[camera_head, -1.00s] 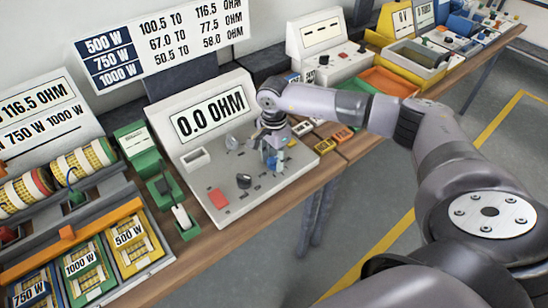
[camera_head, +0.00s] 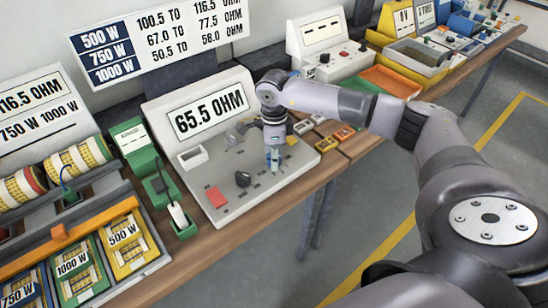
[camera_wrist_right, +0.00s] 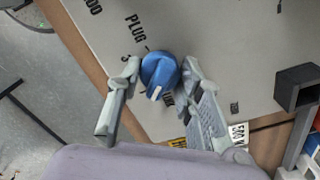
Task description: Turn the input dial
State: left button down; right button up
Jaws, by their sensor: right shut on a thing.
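The input dial is a blue round knob (camera_wrist_right: 159,70) with a white pointer line, set on the grey panel. My right gripper (camera_wrist_right: 155,85) has its two fingers on either side of the knob, shut on it. In the head view my right gripper (camera_head: 275,158) points down onto the right part of the console (camera_head: 245,205) and mostly hides the dial. The console's display (camera_head: 210,111) reads 65.5 OHM. My left gripper is not in view.
A black knob (camera_head: 243,179) and a red square (camera_head: 215,197) are on the same console. A green device (camera_head: 130,138) stands to its left, with 500 W and 1000 W panels beyond. A wall chart (camera_head: 155,40) lists ohm ranges by wattage.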

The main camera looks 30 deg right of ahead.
jog(key=shift+m, duration=0.6)
jog(key=o, duration=1.2)
jog(key=shift+c, duration=0.2)
jog(key=shift+r, duration=0.25)
notch_tip(320, 180, up, 12)
jog(key=shift+f, duration=0.2)
jog(key=shift+f, duration=0.1)
